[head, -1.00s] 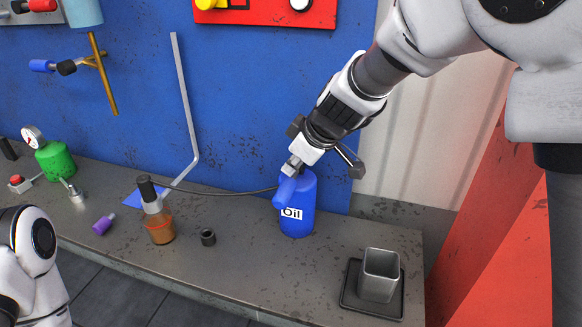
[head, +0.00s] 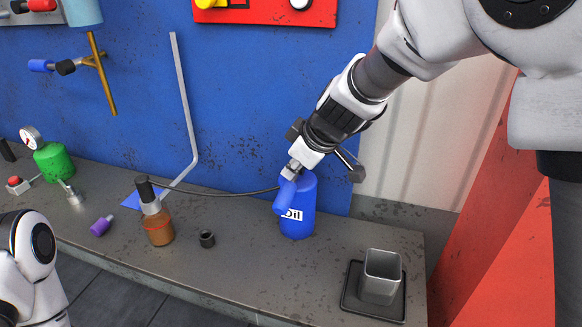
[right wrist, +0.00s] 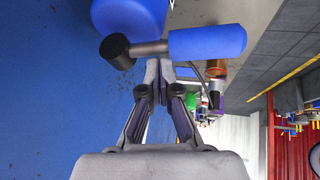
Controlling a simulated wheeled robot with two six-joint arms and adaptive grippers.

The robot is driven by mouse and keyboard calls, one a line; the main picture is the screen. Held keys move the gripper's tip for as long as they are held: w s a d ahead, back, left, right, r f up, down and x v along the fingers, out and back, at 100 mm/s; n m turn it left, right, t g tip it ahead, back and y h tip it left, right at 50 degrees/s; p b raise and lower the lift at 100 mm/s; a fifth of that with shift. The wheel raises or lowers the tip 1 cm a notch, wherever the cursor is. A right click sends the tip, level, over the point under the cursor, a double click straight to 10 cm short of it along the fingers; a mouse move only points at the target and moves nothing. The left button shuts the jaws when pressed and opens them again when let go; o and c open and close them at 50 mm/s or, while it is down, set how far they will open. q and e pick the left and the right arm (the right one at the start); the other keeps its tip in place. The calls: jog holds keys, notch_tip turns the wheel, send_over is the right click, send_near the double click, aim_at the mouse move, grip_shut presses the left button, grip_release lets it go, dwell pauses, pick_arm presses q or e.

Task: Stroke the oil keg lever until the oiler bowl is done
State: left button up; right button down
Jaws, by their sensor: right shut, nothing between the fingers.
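The blue oil keg (head: 298,218) with a white "Oil" label stands on the bench; its rounded body also shows in the right wrist view (right wrist: 128,12). Its lever has a blue grip (head: 285,198), tilted down across the keg's front; in the right wrist view the grip (right wrist: 207,42) sits on a metal rod with a black joint. My right gripper (head: 291,172) is shut and empty, its tips at the lever rod; contact is unclear. The oiler bowl (head: 158,229) is amber with a red line, and brown oil appears above that line. My left gripper is out of view.
A thin dark hose (head: 220,192) runs from the oiler top to the keg. A black ring (head: 207,239) and a purple-handled piece (head: 102,226) lie nearby. A grey cup (head: 381,275) stands on a dark tray (head: 353,309) at right. The front bench strip is clear.

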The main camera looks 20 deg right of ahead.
aim_at(294, 178)
jog(key=shift+w+d+r+p, duration=0.15)
jog(key=shift+r+p, duration=0.45)
jog(key=shift+r, duration=0.1)
jog(key=shift+w+d+r+p, duration=0.1)
jog(key=shift+w+r+p, duration=0.1)
jog(key=shift+r+p, duration=0.45)
jog(key=shift+w+d+r+p, duration=0.15)
jog(key=shift+r+p, duration=0.4)
jog(key=shift+r, duration=0.2)
jog(key=r+p, duration=0.1)
jog(key=w+r+p, duration=0.1)
jog(key=r, duration=0.1)
jog(key=d+r+p, duration=0.1)
jog(key=p, duration=0.1)
jog(key=shift+w+r, duration=0.25)
jog(key=shift+r, duration=0.1)
dwell(1.9)
jog(key=r, duration=0.2)
jog(key=w+r+p, duration=0.1)
jog(key=shift+d+r, duration=0.25)
jog(key=shift+d, duration=0.15)
